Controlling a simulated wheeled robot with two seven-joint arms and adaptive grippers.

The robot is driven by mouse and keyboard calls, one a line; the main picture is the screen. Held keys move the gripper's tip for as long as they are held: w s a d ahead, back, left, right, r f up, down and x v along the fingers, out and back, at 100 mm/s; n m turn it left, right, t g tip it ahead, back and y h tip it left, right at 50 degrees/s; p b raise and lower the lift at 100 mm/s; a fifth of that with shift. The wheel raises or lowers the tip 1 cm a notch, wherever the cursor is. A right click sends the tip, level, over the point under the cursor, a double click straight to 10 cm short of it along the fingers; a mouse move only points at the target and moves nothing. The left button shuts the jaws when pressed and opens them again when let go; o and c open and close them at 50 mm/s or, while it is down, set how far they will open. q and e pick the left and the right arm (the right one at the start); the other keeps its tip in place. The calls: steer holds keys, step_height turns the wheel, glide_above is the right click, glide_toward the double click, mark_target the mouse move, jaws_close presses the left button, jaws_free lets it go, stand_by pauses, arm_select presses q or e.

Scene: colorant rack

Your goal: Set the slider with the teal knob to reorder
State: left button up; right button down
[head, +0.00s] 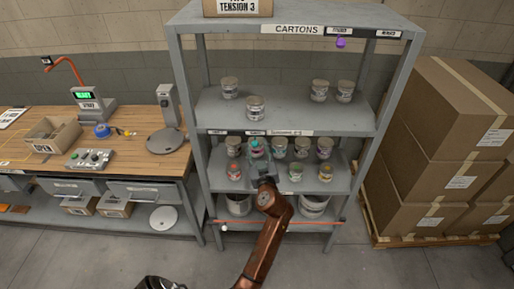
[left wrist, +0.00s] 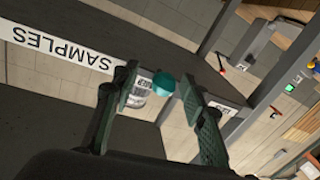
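The teal knob (head: 256,143) sits below the front edge of the middle shelf, near its left-centre, under a small label whose text I cannot read. My left gripper (head: 263,162) reaches up to it from below and in front. In the left wrist view the teal knob (left wrist: 163,83) lies between the two spread fingertips of the left gripper (left wrist: 160,90), with visible space on both sides. The gripper is open and holds nothing. The slider's track is mostly hidden.
A purple knob (head: 341,42) hangs under the rack's top strip. Jars (head: 301,147) stand on the shelves close behind my gripper. A red bar (head: 300,222) crosses the lower rack. A workbench (head: 140,150) is left, stacked cartons (head: 455,140) right.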

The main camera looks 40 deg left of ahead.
arm_select(q)
steer(key=shift+a, duration=0.1)
step_height(320, 180, up, 10)
stand_by(0.5)
stand_by(0.4)
